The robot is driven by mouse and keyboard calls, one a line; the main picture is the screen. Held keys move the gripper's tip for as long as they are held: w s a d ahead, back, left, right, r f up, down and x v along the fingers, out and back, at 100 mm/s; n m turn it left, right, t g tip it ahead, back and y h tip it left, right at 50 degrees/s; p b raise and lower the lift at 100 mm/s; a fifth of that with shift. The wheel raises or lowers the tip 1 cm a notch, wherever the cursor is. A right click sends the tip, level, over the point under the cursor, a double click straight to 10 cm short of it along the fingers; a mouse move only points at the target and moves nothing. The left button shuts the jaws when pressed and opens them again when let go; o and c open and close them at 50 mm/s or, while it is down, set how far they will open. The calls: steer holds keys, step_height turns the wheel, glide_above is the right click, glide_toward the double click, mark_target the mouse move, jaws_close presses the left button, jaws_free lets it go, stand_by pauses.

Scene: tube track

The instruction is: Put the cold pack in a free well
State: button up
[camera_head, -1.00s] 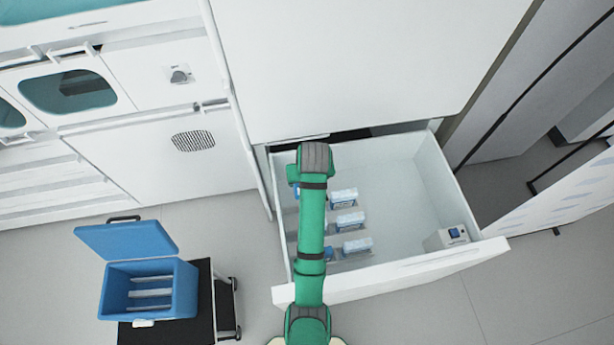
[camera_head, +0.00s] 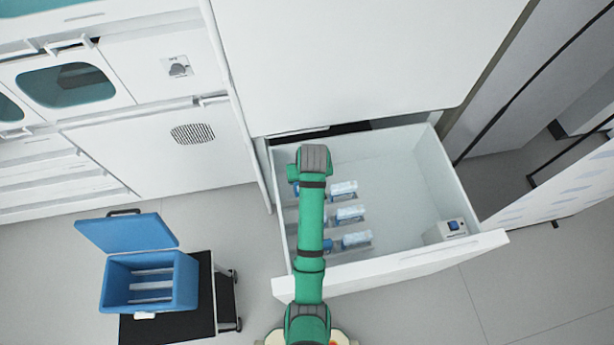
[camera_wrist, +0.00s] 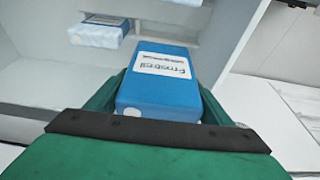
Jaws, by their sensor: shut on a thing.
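A blue cold pack with a white "Frostcell" label (camera_wrist: 160,85) sits between the green fingers of my gripper (camera_wrist: 163,72) in the wrist view. My gripper is shut on it. In the head view my green arm reaches over the open white drawer (camera_head: 430,185) and hides the gripper and most of what lies under it. Several blue-and-white packs, such as one at the drawer's middle (camera_head: 350,214), stand in a holder beside the arm. An open blue cooler box (camera_head: 180,285) at lower left has white dividers inside; whether all its wells are empty is hard to tell.
The cooler stands on a black-topped cart (camera_head: 228,300). A small grey device (camera_head: 447,231) sits in the drawer's front right corner, and the drawer's right half is otherwise clear. White cabinets (camera_head: 150,150) line the left. Another pack (camera_wrist: 97,32) shows near the gripper.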

steer(key=shift+f, duration=2.4)
steer(key=shift+f, duration=0.1)
steer(key=shift+f, duration=1.65)
steer(key=shift+f, duration=0.1)
steer(key=shift+f, duration=1.15)
steer(key=shift+f, duration=1.4)
steer(key=shift+f, duration=0.1)
